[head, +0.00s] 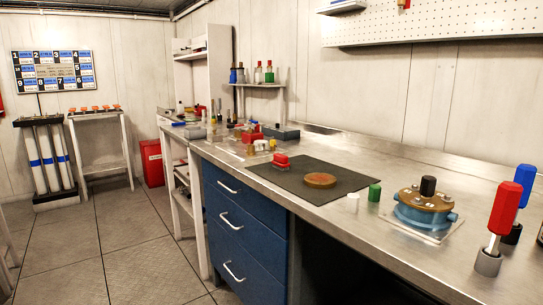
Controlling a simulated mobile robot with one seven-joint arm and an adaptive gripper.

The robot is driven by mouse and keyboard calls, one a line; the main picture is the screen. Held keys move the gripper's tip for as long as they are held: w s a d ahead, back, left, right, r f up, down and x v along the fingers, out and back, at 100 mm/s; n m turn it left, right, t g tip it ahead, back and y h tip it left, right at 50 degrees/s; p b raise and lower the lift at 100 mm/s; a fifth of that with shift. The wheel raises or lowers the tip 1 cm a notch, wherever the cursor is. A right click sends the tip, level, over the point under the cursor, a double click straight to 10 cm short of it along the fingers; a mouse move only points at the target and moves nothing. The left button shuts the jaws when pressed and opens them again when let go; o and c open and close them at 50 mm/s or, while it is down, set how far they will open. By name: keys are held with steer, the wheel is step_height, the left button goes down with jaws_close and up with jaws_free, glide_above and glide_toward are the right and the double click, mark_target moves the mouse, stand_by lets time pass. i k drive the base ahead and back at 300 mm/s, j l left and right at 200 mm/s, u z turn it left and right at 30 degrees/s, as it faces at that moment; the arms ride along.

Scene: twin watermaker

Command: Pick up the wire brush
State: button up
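I cannot clearly make out the wire brush in the head view. A small red block-shaped item with a paler underside (280,161) lies at the back left of the dark mat on the workbench. It could be a brush, but bristles are too small to tell. Another red item (252,136) sits farther back among small parts and is also too small to identify. My gripper is not in view.
The metal workbench (340,222) runs along the right wall. The dark mat (335,196) bears a brown disc (319,180). A blue pump-like part (424,210) and red (504,210) and blue (522,185) handled tools stand at right. The tiled floor (120,245) at left is clear.

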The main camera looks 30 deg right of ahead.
mark_target(281, 162)
steer(key=i+j+z, duration=0.15)
steer(key=i+z, duration=0.3)
steer(key=i+j+z, duration=0.45)
steer(key=i, duration=0.15)
steer(key=i+j+z, duration=0.3)
steer(key=z, duration=0.15)
steer(key=i+j+z, duration=0.3)
steer(key=j+z, duration=0.15)
